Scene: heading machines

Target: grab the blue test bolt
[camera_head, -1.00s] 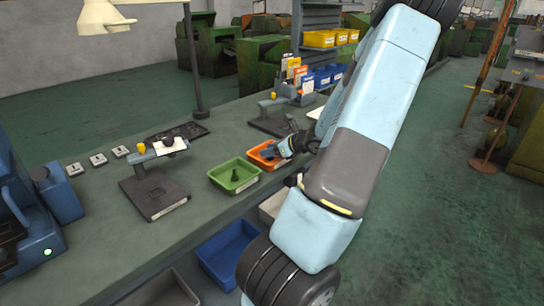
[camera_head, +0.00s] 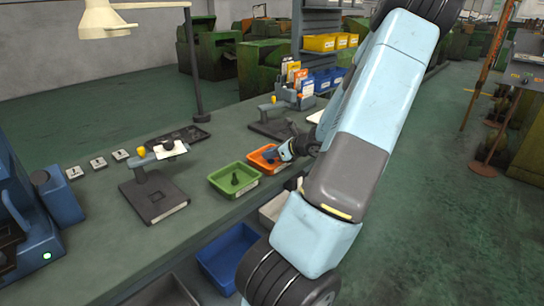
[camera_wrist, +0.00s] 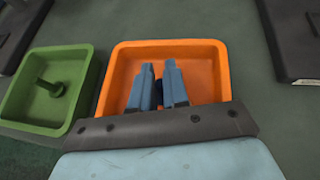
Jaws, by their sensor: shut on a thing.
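My gripper (camera_wrist: 160,80) reaches into the orange tray (camera_wrist: 212,60) on the workbench. Its two blue-grey fingers stand a small way apart and are shut on the blue test bolt, which is mostly hidden between them and is hard to tell from the fingers. In the head view my gripper (camera_head: 272,155) is at the orange tray (camera_head: 256,166), and the bolt cannot be made out there.
A green tray (camera_wrist: 83,92) with a dark green bolt (camera_wrist: 50,87) stands left of the orange tray. Dark fixtures stand on both sides, one at left (camera_head: 150,197) and one behind (camera_head: 272,126). Blue bins (camera_head: 322,80) and cards are further back.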

